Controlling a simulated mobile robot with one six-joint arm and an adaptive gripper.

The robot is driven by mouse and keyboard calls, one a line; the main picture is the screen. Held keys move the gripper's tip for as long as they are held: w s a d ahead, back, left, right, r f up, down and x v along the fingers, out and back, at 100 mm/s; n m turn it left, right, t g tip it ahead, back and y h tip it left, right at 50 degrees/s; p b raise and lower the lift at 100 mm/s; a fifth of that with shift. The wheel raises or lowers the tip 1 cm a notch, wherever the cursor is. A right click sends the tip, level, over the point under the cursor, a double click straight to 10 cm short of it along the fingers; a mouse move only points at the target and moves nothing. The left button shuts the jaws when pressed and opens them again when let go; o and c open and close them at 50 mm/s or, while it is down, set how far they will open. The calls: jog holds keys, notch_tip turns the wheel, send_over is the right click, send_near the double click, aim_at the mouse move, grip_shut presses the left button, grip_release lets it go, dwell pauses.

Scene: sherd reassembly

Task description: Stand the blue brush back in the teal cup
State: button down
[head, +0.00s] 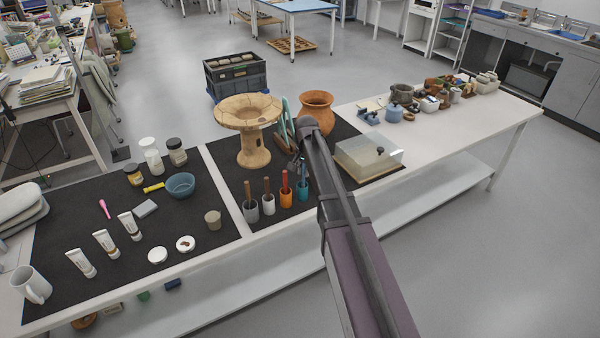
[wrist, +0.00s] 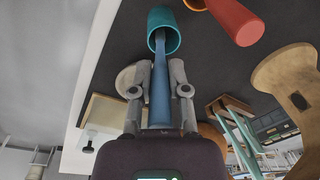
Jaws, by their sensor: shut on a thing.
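The teal cup (head: 302,192) stands upright on the dark mat, at the right end of a row of small cups. It also shows in the wrist view (wrist: 165,27), its mouth facing the camera. My gripper (wrist: 161,78) is shut on the blue brush (wrist: 160,100), with one finger on each side of its handle. The brush's far end overlaps the cup's mouth and looks to be inside it. How deep it reaches cannot be told. In the head view my arm covers much of the gripper, above and just behind the cup.
An orange cup (head: 286,198) with a brush stands close left of the teal cup, then white (head: 268,206) and grey (head: 251,213) cups. A pedestal bowl (head: 249,115) and terracotta pot (head: 317,111) stand behind. A clear-lidded box (head: 368,158) sits right of my arm.

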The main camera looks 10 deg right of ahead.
jog(key=shift+f+b, duration=0.7)
jog(key=shift+f, duration=0.25)
jog(key=c, duration=0.5)
grip_release()
jog(key=shift+c, duration=0.2)
jog(key=shift+w, duration=0.2)
jog(key=shift+s, duration=0.15)
jog(key=s+r+n+p, duration=0.2)
jog(key=s+n, duration=0.1)
jog(key=s, duration=1.1)
jog(key=s+a+r+n+p, duration=0.1)
jog(key=s+n, duration=0.3)
jog(key=s, duration=0.9)
jog(key=shift+s+a+r+g+p, duration=0.25)
jog(key=shift+s+r+g+p, duration=0.15)
jog(key=shift+r+p, duration=0.05)
